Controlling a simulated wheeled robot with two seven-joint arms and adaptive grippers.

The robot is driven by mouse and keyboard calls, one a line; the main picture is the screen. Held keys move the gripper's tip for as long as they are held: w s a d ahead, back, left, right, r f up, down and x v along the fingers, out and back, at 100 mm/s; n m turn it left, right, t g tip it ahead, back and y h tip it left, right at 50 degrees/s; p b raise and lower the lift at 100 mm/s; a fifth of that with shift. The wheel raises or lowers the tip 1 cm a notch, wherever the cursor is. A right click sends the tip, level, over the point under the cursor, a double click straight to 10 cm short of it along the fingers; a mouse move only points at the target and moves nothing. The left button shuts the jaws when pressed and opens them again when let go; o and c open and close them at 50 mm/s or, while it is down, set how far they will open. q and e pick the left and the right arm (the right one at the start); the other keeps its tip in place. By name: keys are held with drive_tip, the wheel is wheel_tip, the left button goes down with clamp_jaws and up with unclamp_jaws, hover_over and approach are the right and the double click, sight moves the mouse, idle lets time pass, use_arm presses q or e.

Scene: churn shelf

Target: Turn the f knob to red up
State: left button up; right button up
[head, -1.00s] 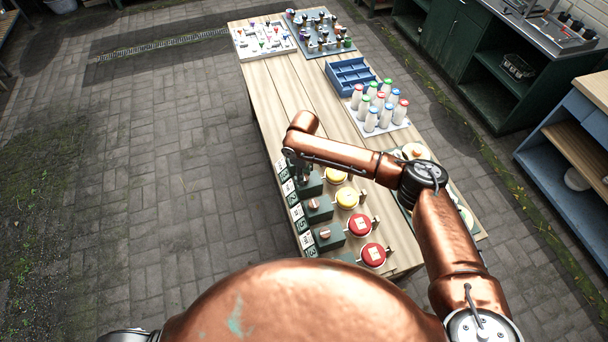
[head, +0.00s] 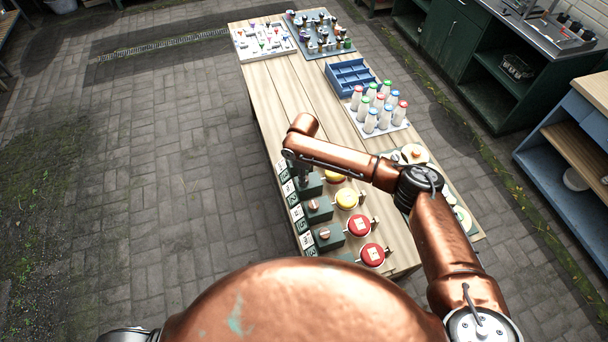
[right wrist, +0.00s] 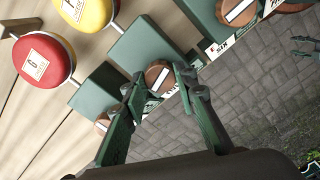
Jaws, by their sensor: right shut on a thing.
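The f knob (right wrist: 158,76) is a round wooden-brown dial on the front of a dark green box (right wrist: 145,40), seen in the right wrist view. A yellow lid (right wrist: 86,12) with a letter card, apparently F, lies beside that box. My right gripper (right wrist: 159,76) has its green fingers on both sides of the knob and is shut on it. In the head view my right gripper (head: 301,172) reaches down to the box behind the nearer ones, its fingertips largely hidden. The knob's red mark cannot be made out.
A neighbouring knob (right wrist: 238,12) with a white stripe and another partly hidden knob (right wrist: 102,122) flank the gripped one. A red lid (right wrist: 38,64) is close by. In the head view, milk bottles (head: 370,120) and a blue tray (head: 350,74) stand farther along the table.

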drive_tip(key=n+p, duration=0.1)
drive_tip(key=n, duration=0.2)
drive_tip(key=shift+r+n, duration=0.1)
drive_tip(key=shift+n, duration=0.3)
drive_tip(key=n, duration=0.3)
drive_tip(key=shift+n, duration=0.3)
drive_tip(key=n, duration=0.3)
drive_tip(key=shift+n, duration=2.2)
drive_tip(key=o, duration=1.2)
drive_tip(key=shift+c, duration=0.2)
wheel_tip(320, 180, up, 12)
